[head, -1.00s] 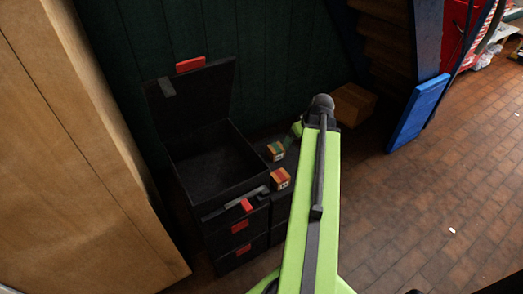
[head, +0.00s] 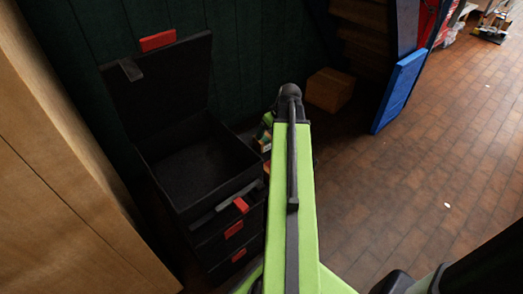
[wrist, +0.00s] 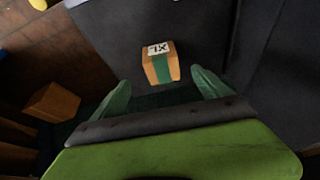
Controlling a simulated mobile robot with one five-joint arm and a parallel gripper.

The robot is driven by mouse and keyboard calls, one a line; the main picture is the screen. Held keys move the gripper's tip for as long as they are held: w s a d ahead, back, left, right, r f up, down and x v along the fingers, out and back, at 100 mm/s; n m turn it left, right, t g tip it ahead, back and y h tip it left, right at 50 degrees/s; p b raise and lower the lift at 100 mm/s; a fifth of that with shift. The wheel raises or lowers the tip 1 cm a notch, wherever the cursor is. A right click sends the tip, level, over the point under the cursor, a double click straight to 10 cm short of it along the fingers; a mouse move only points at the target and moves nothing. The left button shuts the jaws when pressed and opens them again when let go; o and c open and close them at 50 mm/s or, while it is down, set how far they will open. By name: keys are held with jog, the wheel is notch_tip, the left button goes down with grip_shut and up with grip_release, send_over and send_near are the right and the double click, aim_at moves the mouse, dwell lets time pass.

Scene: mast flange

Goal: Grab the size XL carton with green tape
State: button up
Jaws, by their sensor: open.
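The carton (wrist: 160,67) shows in the wrist view as a small brown box with a green tape strip and a white label reading XL. It sits on a dark surface just beyond my gripper (wrist: 162,91). My gripper is open, with its two green fingers apart; the carton lies ahead of the gap, not between the fingertips. In the head view my arm hides most of the gripper. Small cartons (head: 266,147) partly show at the left edge of my arm there; I cannot tell their labels.
A black toolbox (head: 165,190) with its lid raised stands left of my arm. A wooden panel (head: 60,180) is at far left. A larger cardboard box (head: 330,89) lies on the floor behind, near a blue panel (head: 398,92). The brick floor at right is mostly clear.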

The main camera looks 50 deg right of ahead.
aim_at(264, 138)
jog(key=b+x, duration=0.3)
jog(key=x, duration=0.1)
jog(key=shift+f, duration=0.4)
jog(key=shift+w+f, duration=0.15)
jog(key=shift+w, duration=0.05)
jog(key=b+x, duration=0.4)
jog(key=x, duration=0.1)
jog(key=shift+w+b, duration=0.3)
jog(key=shift+b, duration=0.05)
jog(key=shift+r, duration=0.25)
jog(key=shift+c, duration=0.5)
jog(key=c, duration=1.6)
